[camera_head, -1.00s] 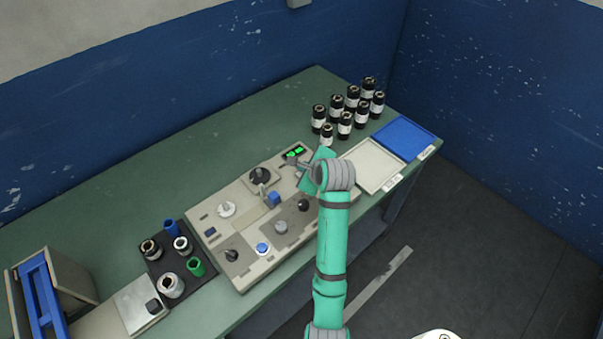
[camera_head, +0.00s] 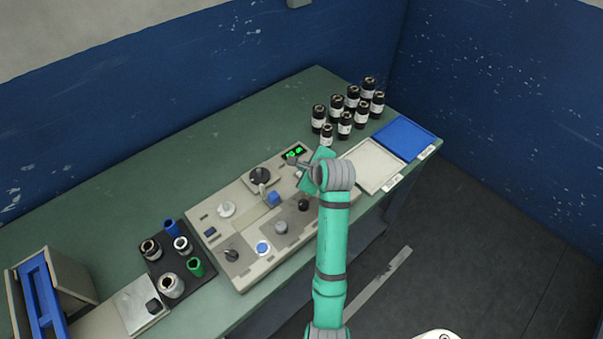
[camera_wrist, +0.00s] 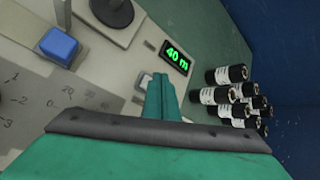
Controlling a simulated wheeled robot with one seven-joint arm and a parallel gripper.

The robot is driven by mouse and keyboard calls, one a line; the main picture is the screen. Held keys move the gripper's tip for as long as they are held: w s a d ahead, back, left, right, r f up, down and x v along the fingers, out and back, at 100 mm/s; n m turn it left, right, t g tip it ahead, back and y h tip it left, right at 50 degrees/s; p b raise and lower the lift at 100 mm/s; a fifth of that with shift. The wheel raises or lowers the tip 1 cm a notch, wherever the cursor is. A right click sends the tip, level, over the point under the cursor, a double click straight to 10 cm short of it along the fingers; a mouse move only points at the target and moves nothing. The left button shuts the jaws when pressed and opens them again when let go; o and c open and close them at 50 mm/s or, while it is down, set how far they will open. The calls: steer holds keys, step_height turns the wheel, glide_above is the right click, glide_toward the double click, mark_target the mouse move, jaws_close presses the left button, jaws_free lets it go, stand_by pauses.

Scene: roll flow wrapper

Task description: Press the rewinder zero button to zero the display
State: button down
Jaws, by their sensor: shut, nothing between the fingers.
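The machine panel (camera_head: 240,275) is a beige console on the green bench. Its display (camera_wrist: 176,57) reads a green "40 m" in the wrist view; it also shows as a small dark window in the head view (camera_head: 294,152). A small pale button (camera_wrist: 145,81) sits just below the display in the wrist view, partly hidden by my fingers; its label cannot be read. My gripper (camera_wrist: 161,80) is shut and empty, with its tips beside this button. In the head view my gripper (camera_head: 291,159) is over the panel's right end. I cannot tell whether the tips touch anything.
A blue square button (camera_wrist: 59,45) and a black knob (camera_wrist: 113,10) stand on the panel left of my fingers. Several black-capped rolls (camera_head: 346,122) stand behind. A white tray (camera_head: 376,187) and blue tray (camera_head: 430,148) lie to the right.

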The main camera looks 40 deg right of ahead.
steer(key=shift+f, duration=0.15)
steer(key=shift+f, duration=0.3)
steer(key=shift+f, duration=0.45)
stand_by(1.1)
steer(key=shift+r, duration=0.9)
steer(key=shift+r, duration=0.1)
steer(key=shift+r, duration=2.4)
